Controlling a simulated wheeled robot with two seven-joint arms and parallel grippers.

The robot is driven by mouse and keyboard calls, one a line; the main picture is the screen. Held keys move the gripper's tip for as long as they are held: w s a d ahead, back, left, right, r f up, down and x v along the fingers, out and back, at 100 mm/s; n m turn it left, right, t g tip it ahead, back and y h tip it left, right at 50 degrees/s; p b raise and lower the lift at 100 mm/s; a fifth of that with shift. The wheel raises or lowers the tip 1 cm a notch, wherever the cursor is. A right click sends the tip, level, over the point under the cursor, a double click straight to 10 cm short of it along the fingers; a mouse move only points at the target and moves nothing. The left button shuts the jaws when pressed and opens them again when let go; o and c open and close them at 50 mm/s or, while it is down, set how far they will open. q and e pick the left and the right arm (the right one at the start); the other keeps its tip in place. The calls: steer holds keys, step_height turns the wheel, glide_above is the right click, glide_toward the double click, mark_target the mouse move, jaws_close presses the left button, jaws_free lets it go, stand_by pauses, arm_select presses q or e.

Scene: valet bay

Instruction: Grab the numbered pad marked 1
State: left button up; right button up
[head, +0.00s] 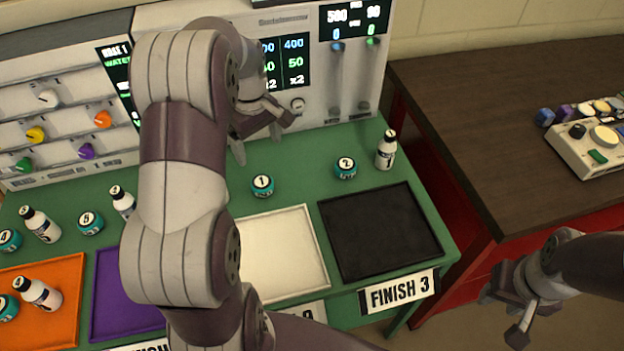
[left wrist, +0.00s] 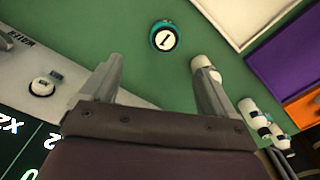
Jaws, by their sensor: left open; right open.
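The numbered pad marked 1 (head: 262,186) is a small teal disc with a white top. It sits on the green bench top (head: 290,160), behind the white tray (head: 284,252). It also shows in the left wrist view (left wrist: 164,37), just beyond my fingertips. My left gripper (head: 257,141) is open and empty, above the bench and behind the pad, apart from it. Its two fingers frame bare green bench in the left wrist view (left wrist: 160,66). My right gripper (head: 502,312) is open and empty at the lower right, away from the bench.
A pad marked 2 (head: 346,168) and a white bottle (head: 386,150) stand right of pad 1. A black tray (head: 380,232) lies in front of them. Several bottles and pads stand at the left, near purple and orange trays. A machine (head: 340,90) backs the bench; a brown table (head: 480,110) is right.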

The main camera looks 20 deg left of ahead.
mark_target(262, 182)
arm_select(q)
steer(key=f, duration=0.8)
steer(key=s+f, duration=0.1)
steer(key=f, duration=0.3)
steer(key=shift+a+f, duration=0.15)
steer(key=shift+f, duration=0.05)
steer(key=c, duration=1.1)
